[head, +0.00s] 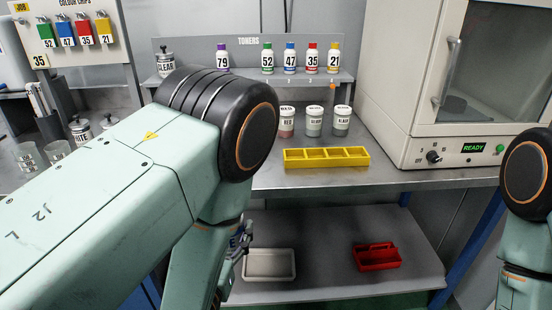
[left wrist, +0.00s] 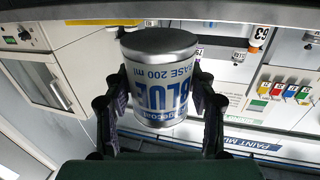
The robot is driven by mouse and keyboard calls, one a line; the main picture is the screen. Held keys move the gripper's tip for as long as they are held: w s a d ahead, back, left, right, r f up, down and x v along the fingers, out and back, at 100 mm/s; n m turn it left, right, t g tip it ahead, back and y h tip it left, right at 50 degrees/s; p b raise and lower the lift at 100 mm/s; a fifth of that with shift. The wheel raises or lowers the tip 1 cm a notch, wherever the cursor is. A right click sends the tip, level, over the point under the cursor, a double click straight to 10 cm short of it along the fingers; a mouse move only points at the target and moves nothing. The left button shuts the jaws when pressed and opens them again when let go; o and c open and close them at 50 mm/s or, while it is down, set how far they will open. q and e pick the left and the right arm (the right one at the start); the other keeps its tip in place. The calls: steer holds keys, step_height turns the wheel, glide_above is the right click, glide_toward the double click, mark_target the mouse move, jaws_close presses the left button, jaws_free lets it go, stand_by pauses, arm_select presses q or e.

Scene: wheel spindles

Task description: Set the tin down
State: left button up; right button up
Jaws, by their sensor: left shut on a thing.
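The tin (left wrist: 160,88) is a white can labelled BLUE BASE 200 ml with a plain grey end. In the left wrist view its lettering is upside down. My left gripper (left wrist: 160,82) is shut on it, one finger on each side. In the head view my left arm hides most of this gripper; a small part shows beside the lower shelf, left of the white tray. Whether the tin touches anything cannot be told. My right arm shows at the right edge of the head view; its gripper is out of view.
A grey lower shelf (head: 325,283) holds a white tray (head: 269,277) and a red tray (head: 377,257). On the bench above stand several labelled tins, including RED (head: 286,131), a yellow divided tray (head: 326,168) and an oven (head: 455,153). The shelf between the trays is free.

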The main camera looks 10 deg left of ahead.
arm_select(q)
steer(key=shift+r, duration=0.1)
steer(key=shift+s+d+h, duration=0.1)
steer(key=shift+d+h, duration=0.05)
steer(key=shift+h, duration=0.15)
steer(key=s+d+r+m+g+h, duration=0.1)
steer(key=d+r+m+g+h, duration=0.2)
steer(key=d+m+g+h, duration=0.9)
steer(key=m+g+h, duration=0.4)
steer(key=m+h, duration=0.1)
steer(key=shift+s+d+g, duration=0.25)
steer(key=shift+d+g, duration=0.05)
steer(key=shift+g, duration=0.1)
steer(key=shift+f, duration=0.15)
